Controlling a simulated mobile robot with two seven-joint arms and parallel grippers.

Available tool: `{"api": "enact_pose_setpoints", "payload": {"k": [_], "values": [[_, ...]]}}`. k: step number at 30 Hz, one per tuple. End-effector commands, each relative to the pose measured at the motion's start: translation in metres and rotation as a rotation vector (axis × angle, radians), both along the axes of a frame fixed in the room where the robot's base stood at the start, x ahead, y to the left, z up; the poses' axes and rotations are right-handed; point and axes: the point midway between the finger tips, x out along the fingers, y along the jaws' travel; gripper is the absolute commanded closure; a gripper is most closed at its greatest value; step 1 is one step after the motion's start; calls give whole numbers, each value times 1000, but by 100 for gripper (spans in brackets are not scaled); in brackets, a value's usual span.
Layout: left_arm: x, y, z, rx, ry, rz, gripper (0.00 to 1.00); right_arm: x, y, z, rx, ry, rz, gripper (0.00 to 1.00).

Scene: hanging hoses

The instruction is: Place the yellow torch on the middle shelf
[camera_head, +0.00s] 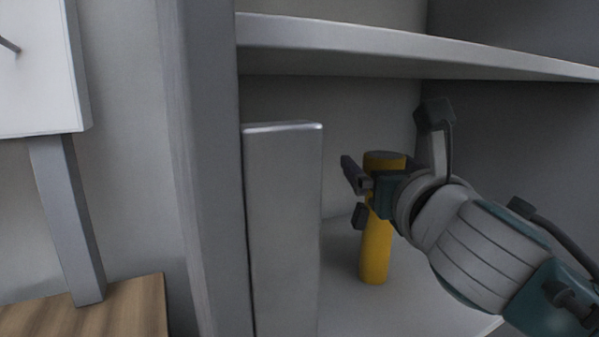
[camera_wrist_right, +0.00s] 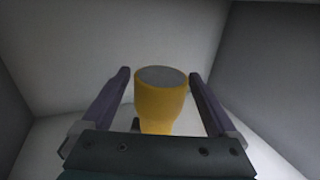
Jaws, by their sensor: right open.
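The yellow torch (camera_head: 375,250) stands upright on a shelf surface inside the grey shelf unit, its grey top facing up. My right gripper (camera_head: 356,195) reaches in from the right at the torch's upper part and hides some of it. In the right wrist view the torch (camera_wrist_right: 160,98) stands between the two open fingers of my right gripper (camera_wrist_right: 158,95), with a gap visible on both sides. Its lower part is hidden by the gripper body. My left gripper is not in view.
A shelf board (camera_head: 400,47) runs above the torch and my right arm. A grey upright panel (camera_head: 283,220) stands just left of the torch. The unit's side post (camera_head: 205,170) is further left. A wooden surface (camera_head: 95,308) shows at the lower left. The bay around the torch looks otherwise empty.

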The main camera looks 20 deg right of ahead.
Motion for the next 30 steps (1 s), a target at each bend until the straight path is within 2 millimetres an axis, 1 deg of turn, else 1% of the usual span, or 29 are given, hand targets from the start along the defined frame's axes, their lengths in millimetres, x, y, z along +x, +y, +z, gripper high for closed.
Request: {"api": "enact_pose_setpoints", "payload": {"k": [1, 3, 9, 12, 14, 17, 20, 23, 24, 26, 27, 29, 30], "values": [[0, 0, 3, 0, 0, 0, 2, -12, 4, 0, 2, 3, 2, 6], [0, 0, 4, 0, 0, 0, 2, -28, 9, 0, 2, 3, 2, 6], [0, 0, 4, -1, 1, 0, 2, -67, 21, 0, 3, 2, 0, 6], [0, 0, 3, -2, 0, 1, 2, -80, 26, -1, 2, 2, 1, 6], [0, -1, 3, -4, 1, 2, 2, -85, 28, -1, 3, 1, 1, 6], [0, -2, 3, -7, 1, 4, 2, -91, 27, -4, 58, 2, -11, 6], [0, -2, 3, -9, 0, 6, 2, -102, 19, -20, 295, 8, -63, 6], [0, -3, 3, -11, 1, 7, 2, -123, 10, -53, 724, 14, -194, 6], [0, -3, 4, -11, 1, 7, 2, -134, 9, -70, 926, 13, -271, 6], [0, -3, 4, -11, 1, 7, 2, -154, 11, -94, 1223, 6, -411, 6], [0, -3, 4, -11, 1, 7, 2, -169, 15, -109, 1409, -2, -517, 6], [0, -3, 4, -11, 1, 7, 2, -191, 24, -129, 1660, -21, -694, 6], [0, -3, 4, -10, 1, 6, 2, -207, 32, -141, 1808, -37, -823, 6]]}}
